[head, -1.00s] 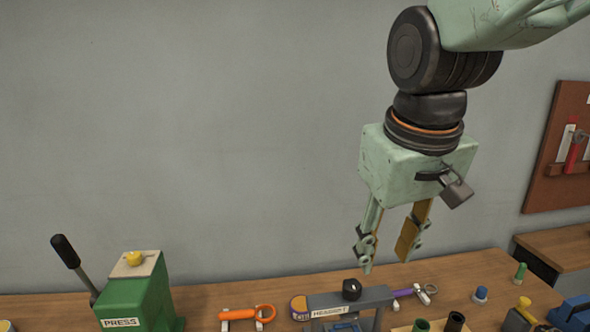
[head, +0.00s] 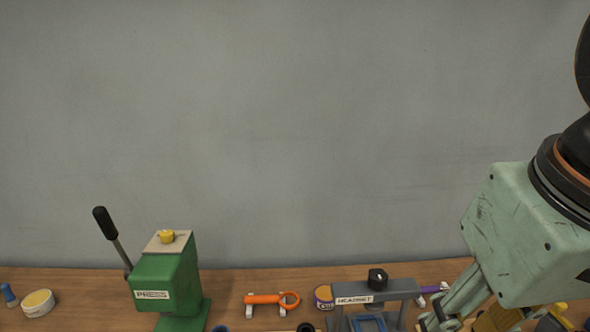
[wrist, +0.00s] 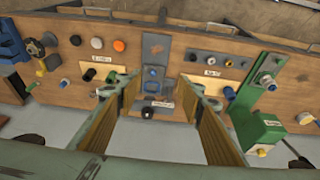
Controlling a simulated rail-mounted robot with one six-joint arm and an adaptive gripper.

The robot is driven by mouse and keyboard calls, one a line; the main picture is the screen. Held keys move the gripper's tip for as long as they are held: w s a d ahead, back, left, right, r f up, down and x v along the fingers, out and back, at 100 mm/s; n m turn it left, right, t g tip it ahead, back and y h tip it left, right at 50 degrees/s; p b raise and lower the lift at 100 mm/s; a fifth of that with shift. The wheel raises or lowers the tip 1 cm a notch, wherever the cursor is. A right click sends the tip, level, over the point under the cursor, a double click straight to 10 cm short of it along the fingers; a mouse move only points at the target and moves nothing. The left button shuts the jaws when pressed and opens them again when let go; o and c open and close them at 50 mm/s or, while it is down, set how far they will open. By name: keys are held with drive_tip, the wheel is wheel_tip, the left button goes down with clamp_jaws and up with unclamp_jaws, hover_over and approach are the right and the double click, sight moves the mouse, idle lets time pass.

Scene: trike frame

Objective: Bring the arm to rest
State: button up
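My gripper (head: 468,316) hangs at the lower right of the head view, in front of the bench, with its fingertips low at the picture's bottom edge. In the wrist view my gripper (wrist: 160,92) has its two fingers wide apart, with yellow-brown pads facing each other and nothing between them. The fingers point toward the bench and the grey headset stand, and look clear of it. The upper arm is mostly out of the head view.
The wooden bench (head: 240,278) carries a green press (head: 165,285) with a raised lever, an orange ring-ended tool (head: 270,299) and the grey headset stand (head: 402,289). The wall area above the bench is clear.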

drive_tip(key=s, duration=0.1)
drive_tip(key=s+f, duration=0.1)
drive_tip(key=s, duration=0.1)
drive_tip(key=shift+a+f, duration=0.1)
idle(1.4)
